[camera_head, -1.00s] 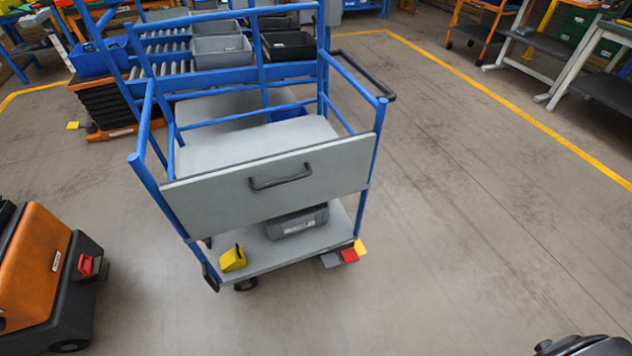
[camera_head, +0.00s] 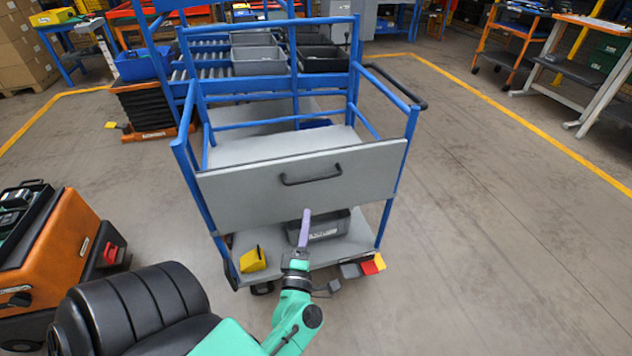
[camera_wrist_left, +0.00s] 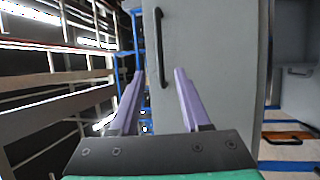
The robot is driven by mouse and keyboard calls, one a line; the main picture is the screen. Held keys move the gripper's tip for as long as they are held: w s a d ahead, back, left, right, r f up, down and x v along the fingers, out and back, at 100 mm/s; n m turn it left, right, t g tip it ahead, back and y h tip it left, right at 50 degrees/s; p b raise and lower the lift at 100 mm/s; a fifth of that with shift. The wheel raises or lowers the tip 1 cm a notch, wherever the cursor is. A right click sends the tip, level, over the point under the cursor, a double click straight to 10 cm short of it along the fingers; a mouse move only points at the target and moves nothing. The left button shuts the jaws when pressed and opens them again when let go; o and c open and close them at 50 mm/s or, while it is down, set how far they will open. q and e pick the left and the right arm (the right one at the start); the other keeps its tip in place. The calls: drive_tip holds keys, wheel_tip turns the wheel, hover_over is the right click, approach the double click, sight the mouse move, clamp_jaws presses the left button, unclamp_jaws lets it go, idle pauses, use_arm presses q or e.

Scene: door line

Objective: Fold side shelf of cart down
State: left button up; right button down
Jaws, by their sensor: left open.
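The blue-framed cart (camera_head: 187,184) stands ahead of me. Its grey side shelf (camera_head: 240,195) is a flat panel, close to upright across the cart's near side. A black bar handle (camera_head: 311,177) sits on the panel; it also shows in the left wrist view (camera_wrist_left: 160,50). My left gripper (camera_head: 305,214), with purple fingers, points up towards the panel from below the handle in the head view. In the left wrist view the gripper (camera_wrist_left: 159,73) is open, and the handle appears between and beyond the fingertips, apparently not touched. My right gripper is not in view.
The cart's lower deck (camera_head: 275,262) carries a grey bin (camera_head: 328,230) and a yellow item (camera_head: 252,260). An orange and black machine (camera_head: 65,245) stands at the left. A roller conveyor with bins is behind the cart. The floor (camera_head: 490,240) at the right is clear.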

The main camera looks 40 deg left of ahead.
sight(314, 179)
use_arm(q)
drive_tip(key=p+x, duration=0.2)
drive_tip(key=x, duration=1.2)
drive_tip(key=shift+w, duration=0.15)
drive_tip(key=shift+d+r, duration=0.1)
clamp_jaws()
idle(0.5)
